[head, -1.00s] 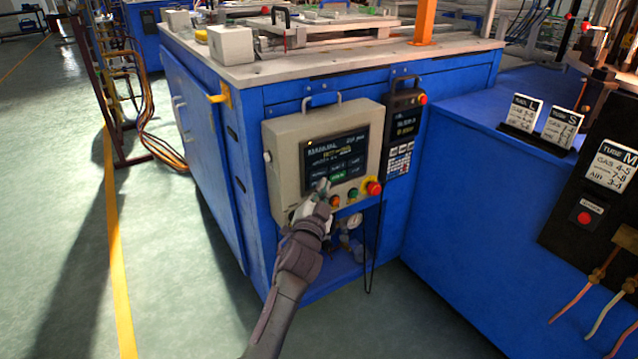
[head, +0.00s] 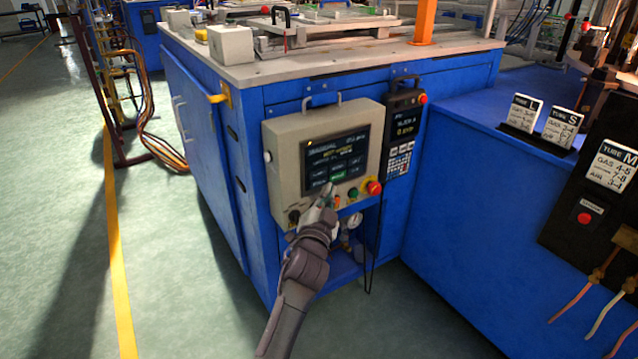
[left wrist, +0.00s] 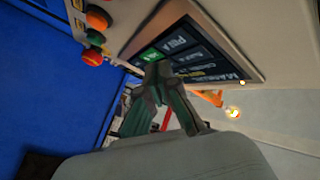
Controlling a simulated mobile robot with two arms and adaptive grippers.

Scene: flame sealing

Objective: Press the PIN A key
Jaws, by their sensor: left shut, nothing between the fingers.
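The control panel (head: 285,150) is a beige box on the front of the blue machine. Its dark touchscreen (head: 320,150) shows a MANUAL page with rows of keys, one of them green (head: 338,176). In the left wrist view the tips (left wrist: 158,72) overlap the screen's edge beside the green key (left wrist: 152,56). I cannot tell whether they touch. My right gripper is out of view.
A keypad unit (head: 402,130) hangs to the right. A gauge (head: 354,222) is below the panel.

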